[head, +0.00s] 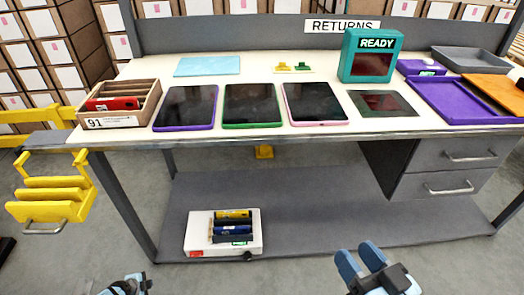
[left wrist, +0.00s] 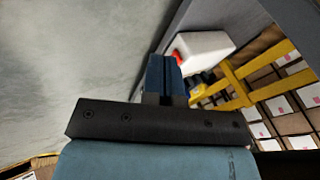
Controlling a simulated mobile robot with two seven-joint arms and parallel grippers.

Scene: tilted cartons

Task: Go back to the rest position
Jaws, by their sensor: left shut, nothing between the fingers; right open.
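My right gripper (head: 361,258) is at the bottom right of centre in the head view, in front of the workbench. Its two blue fingers are a little apart, and nothing is between them. My left gripper (head: 128,284) is at the bottom left of the head view, partly cut off by the frame edge. In the left wrist view its blue fingers (left wrist: 166,75) are together and hold nothing. Both grippers are apart from the bench (head: 300,137) and the things on it.
Three tablets, one of them green-framed (head: 252,105), lie on the bench. A carton (head: 118,106) marked 91 stands left, a teal READY box (head: 370,56) at the back. A white box (head: 195,232) with batteries is on the lower shelf. A yellow rack (head: 50,210) hangs left.

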